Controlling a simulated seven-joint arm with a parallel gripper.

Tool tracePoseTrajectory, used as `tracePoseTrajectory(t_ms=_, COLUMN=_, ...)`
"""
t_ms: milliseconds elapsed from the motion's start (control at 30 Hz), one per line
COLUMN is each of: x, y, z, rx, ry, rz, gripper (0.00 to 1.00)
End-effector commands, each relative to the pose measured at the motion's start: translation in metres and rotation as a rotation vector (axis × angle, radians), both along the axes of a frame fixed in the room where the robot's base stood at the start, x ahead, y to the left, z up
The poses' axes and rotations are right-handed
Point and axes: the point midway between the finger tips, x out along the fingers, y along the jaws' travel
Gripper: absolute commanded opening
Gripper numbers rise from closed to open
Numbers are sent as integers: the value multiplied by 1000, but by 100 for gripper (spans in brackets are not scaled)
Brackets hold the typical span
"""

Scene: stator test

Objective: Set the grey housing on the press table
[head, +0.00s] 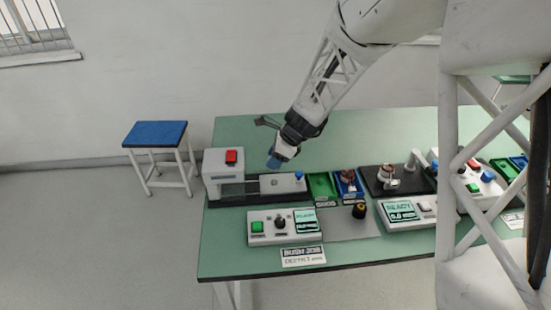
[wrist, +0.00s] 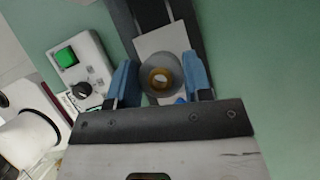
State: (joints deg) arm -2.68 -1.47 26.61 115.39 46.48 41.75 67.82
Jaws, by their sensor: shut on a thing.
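My gripper (head: 280,156) is at the left of the bench, above the press table. In the wrist view its two blue fingers (wrist: 161,76) are shut on the grey housing (wrist: 162,92), a round ring with a yellowish ring showing inside. In the head view I cannot make the housing out clearly behind the fingers. The press table is a pale plate (head: 276,184) on a dark base. It also shows in the wrist view (wrist: 160,42), behind and beyond the housing. The housing appears held above the plate; the exact gap is unclear.
The press's white block with a red button (head: 223,172) stands left of the plate. A blue knob (head: 299,175) is at its right. A control box (head: 284,226) lies in front. Green (head: 320,188) and blue (head: 348,184) bins stand to the right. The bench behind is clear.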

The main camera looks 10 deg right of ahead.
Motion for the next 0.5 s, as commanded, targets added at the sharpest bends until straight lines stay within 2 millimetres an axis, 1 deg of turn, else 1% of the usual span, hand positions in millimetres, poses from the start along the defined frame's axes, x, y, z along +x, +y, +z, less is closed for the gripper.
tracePoseTrajectory(t_ms=267, x=0, y=0, z=-4, rx=0, ry=0, rz=0, gripper=21)
tracePoseTrajectory(t_ms=500, x=0, y=0, z=-15, rx=0, ry=0, rz=-1, gripper=21)
